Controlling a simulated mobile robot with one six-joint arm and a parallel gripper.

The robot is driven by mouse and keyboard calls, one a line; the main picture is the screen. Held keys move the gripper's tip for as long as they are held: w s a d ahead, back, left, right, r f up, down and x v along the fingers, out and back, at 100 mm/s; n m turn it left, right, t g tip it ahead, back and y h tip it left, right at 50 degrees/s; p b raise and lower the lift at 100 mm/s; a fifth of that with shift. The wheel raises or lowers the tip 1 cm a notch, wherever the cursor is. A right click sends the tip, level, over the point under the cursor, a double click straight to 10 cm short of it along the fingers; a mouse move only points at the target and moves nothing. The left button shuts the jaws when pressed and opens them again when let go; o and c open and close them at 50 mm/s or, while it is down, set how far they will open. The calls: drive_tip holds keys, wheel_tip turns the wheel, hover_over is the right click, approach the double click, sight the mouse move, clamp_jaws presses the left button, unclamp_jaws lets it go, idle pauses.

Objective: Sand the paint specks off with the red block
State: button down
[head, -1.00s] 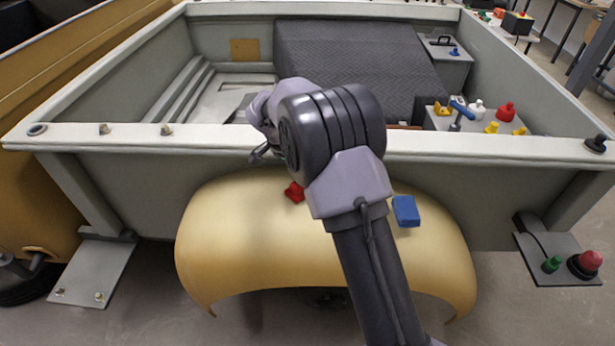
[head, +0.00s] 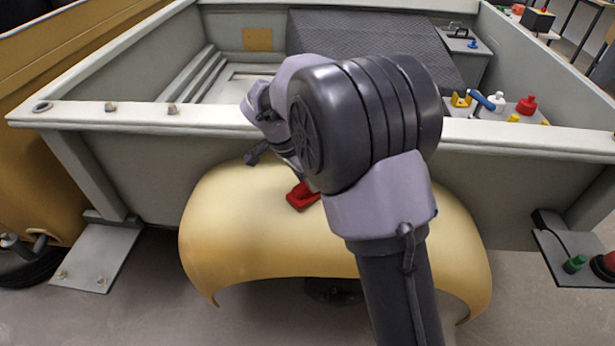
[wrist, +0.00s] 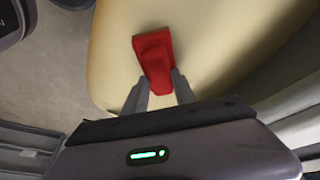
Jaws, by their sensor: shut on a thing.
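The red block (head: 302,196) is at the top of the yellow curved fender (head: 235,230), in the middle of the head view. In the wrist view the red block (wrist: 154,60) sits between the fingertips of my gripper (wrist: 158,88), which is shut on it. The block appears against or very close to the fender (wrist: 215,50); I cannot tell whether it touches. My arm hides part of the fender and most of the gripper in the head view. I cannot make out any paint specks.
The grey trailer wall with its pale rim (head: 225,120) stands right behind the fender. A blue-handled tool (head: 482,100) and a red bottle (head: 526,105) are on a shelf inside at the right. A grey plate with a green button (head: 574,264) juts out at the lower right.

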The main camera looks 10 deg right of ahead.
sight(297, 190)
drive_tip(key=shift+s+a+f+b, duration=0.15)
drive_tip(key=shift+s+a+b, duration=0.05)
drive_tip(key=shift+s+b, duration=0.3)
drive_tip(key=shift+s+a+f+b, duration=0.1)
drive_tip(key=shift+s+a+b, duration=0.05)
drive_tip(key=shift+s+b, duration=0.3)
drive_tip(key=shift+s+a+r, duration=0.1)
drive_tip(key=shift+s+a, duration=0.05)
drive_tip(key=shift+s, duration=0.4)
drive_tip(key=shift+w+a+r+p, duration=0.15)
drive_tip(key=shift+w+a, duration=0.1)
drive_tip(key=shift+a, duration=0.35)
drive_tip(key=shift+w+a+p, duration=0.15)
drive_tip(key=shift+w+a, duration=0.1)
drive_tip(key=shift+a, duration=0.3)
drive_tip(key=shift+w+d+p, duration=0.3)
drive_tip(key=shift+w, duration=0.45)
drive_tip(key=shift+w+d+p, duration=0.25)
drive_tip(key=shift+w, duration=0.5)
drive_tip(key=w+p, duration=0.1)
drive_tip(key=w, duration=0.1)
drive_tip(key=w+d+p, duration=0.1)
drive_tip(key=w, duration=0.1)
drive_tip(key=w+d+p, duration=0.1)
drive_tip(key=w+p, duration=0.1)
drive_tip(key=shift+r, duration=0.1)
drive_tip(key=shift+w, duration=0.15)
wheel_tip(297, 190, up, 6)
drive_tip(key=p, duration=0.4)
